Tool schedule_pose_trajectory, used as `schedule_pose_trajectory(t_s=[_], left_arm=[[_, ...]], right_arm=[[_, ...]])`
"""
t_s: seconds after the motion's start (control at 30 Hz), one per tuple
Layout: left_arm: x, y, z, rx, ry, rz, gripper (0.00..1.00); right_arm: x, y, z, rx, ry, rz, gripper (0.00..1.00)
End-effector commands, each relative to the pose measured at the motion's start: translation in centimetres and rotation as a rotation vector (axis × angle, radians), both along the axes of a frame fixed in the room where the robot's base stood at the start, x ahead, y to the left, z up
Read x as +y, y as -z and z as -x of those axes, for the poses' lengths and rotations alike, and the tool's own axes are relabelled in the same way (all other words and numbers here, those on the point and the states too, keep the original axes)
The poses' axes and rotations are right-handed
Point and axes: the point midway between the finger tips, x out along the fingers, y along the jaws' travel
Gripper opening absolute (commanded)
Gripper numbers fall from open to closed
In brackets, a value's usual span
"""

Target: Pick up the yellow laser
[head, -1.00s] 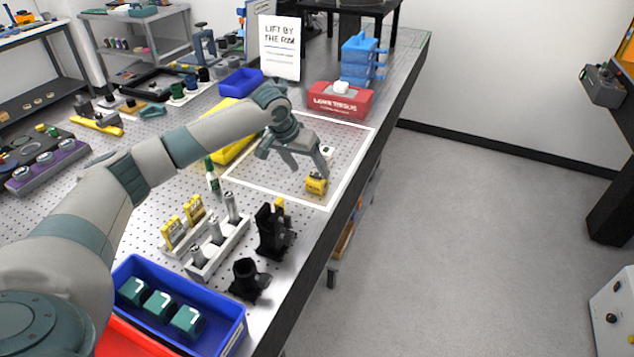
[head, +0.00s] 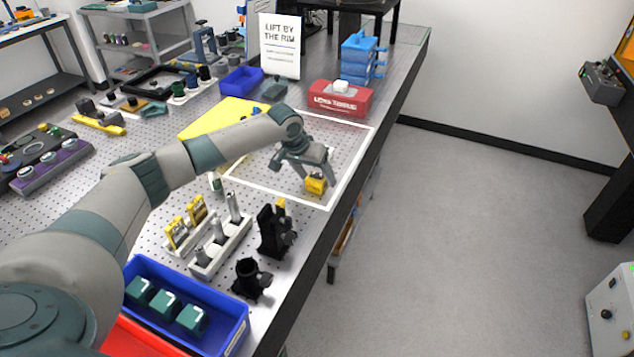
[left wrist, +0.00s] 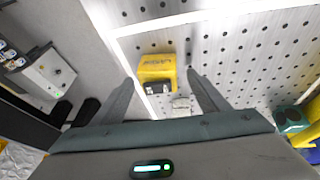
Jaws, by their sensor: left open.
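The yellow laser (head: 316,184) is a small box on the perforated table top, inside a white outlined rectangle near the table's right edge. It also shows in the left wrist view (left wrist: 157,70), beyond and between my fingers, with dark lettering on its side. My left gripper (head: 312,176) is open, just above and behind the laser in the head view. In the left wrist view the open fingers (left wrist: 160,82) frame the laser and hold nothing. I cannot tell whether a finger touches it. My right gripper is not in view.
A small white item (left wrist: 181,106) lies near the laser. A black mount (head: 273,232), a rack of posts (head: 222,248) and a blue bin (head: 240,335) stand nearer. A red box (head: 340,100) stands behind. Free floor lies to the right.

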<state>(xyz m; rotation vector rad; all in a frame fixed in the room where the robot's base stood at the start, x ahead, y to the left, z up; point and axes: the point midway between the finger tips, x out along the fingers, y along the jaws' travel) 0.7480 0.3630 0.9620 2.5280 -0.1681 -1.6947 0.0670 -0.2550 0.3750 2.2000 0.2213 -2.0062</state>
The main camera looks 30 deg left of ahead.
Motion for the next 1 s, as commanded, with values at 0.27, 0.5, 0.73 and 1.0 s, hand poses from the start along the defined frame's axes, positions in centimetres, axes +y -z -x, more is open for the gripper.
schedule_pose_trajectory(t_s=[0.27,0.5,0.73,1.0], left_arm=[[0.0,0.0,0.0,0.000,-0.001,0.000,0.63],[0.0,-0.1,0.0,0.000,-0.001,0.000,0.06],[0.0,-0.2,-0.1,-0.003,-0.001,0.001,0.00],[0.0,-1.1,-0.2,-0.005,-0.001,0.002,0.00]], right_arm=[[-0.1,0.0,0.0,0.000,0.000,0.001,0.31],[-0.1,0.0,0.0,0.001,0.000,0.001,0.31],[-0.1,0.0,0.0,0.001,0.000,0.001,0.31],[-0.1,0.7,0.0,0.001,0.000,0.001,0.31]])
